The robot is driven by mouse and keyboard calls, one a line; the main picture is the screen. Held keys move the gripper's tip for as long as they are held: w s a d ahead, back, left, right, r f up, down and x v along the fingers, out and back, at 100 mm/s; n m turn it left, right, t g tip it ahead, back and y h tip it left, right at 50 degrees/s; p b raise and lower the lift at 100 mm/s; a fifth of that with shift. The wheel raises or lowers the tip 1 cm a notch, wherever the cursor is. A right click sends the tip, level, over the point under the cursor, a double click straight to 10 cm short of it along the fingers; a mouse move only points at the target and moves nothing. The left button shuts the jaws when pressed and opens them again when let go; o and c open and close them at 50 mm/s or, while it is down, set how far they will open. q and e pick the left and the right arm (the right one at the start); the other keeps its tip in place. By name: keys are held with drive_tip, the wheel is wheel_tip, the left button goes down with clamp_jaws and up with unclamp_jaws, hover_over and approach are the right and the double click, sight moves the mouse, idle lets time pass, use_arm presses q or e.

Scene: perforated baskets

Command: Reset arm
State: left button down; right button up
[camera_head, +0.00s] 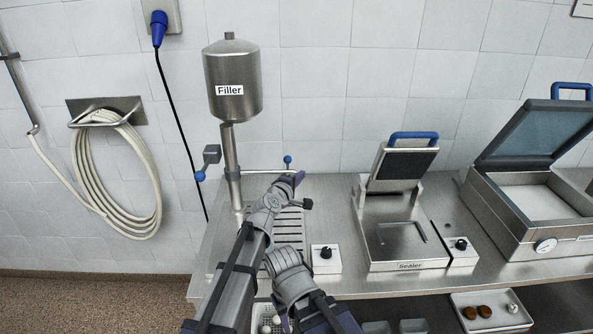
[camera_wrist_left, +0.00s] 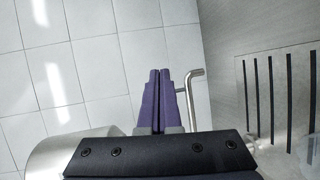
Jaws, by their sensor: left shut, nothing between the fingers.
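My left arm reaches up from the bottom of the head view, over the steel counter (camera_head: 345,205). In the left wrist view, the two purple fingers (camera_wrist_left: 158,95) lie side by side, shut and empty. A bent steel rod (camera_wrist_left: 189,95) is just right of them, and the slotted plate (camera_wrist_left: 285,100) is at the right. I do not see my right gripper.
The filler (camera_head: 232,85) stands behind my left arm. The sealer (camera_head: 408,258) and an open-lidded steel machine (camera_head: 530,217) stand to the right. A tray (camera_head: 466,300) with brown round items is on the shelf below. A hose (camera_head: 90,180) hangs on the left wall.

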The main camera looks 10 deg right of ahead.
use_arm(q)
drive_tip(key=shift+s, duration=0.45)
drive_tip(key=s+a+f+m+g+y, duration=0.35)
drive_tip(key=s+a+f, duration=0.25)
drive_tip(key=s+a, duration=0.4)
drive_tip(key=s+a+f+m+g+y, duration=0.2)
drive_tip(key=s+a+f+m+g, duration=0.35)
drive_tip(key=s+a, duration=0.4)
drive_tip(key=s+a+f+m+g+y, duration=0.35)
drive_tip(key=s+a+f, duration=0.25)
drive_tip(key=s+a, duration=0.45)
drive_tip(key=s+d+m+g, duration=0.1)
drive_tip(key=s+d+m, duration=0.2)
drive_tip(key=d, duration=0.8)
drive_tip(key=s, duration=0.2)
drive_tip(key=shift+s+d, duration=0.35)
drive_tip(key=shift+d, duration=0.05)
